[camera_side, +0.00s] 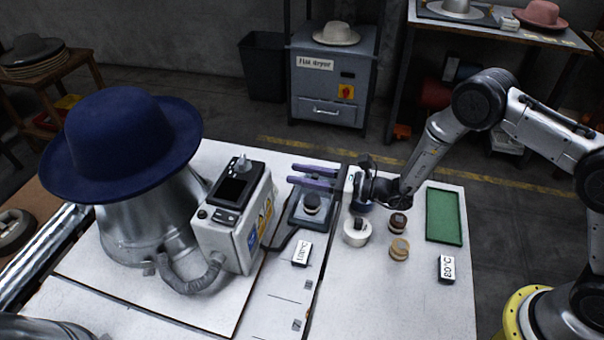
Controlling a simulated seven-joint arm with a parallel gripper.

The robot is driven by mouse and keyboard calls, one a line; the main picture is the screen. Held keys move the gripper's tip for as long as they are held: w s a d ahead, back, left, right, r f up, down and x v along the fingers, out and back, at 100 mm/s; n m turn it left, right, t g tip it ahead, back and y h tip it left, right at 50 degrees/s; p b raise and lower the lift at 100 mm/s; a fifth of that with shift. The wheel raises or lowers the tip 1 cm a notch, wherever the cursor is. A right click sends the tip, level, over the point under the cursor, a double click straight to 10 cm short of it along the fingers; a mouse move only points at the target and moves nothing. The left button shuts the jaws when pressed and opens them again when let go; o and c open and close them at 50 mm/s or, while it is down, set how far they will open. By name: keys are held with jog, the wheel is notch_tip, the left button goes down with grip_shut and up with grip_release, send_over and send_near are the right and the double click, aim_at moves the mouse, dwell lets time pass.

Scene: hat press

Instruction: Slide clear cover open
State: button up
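A grey-white control box (232,225) stands left of the middle of the bench, with a dark screen (234,189) and a small knob on its top. I cannot make out a clear cover on it or elsewhere; it may be too small or transparent to tell. My gripper (364,194) is to the right of the box, low over the bench beside a white roll and a dark blue round item. It is apart from the control box. Its fingers are dark and small, and I cannot tell whether they are open or hold anything.
A blue hat (122,140) sits on a metal form left of the box. Between box and gripper stands a device with purple handles (314,176). A white roll (356,232), brown discs (399,248), a green tray (443,241) and temperature blocks (446,268) lie nearby.

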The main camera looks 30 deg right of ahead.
grip_shut()
dwell(1.1)
jog(key=shift+d, duration=0.1)
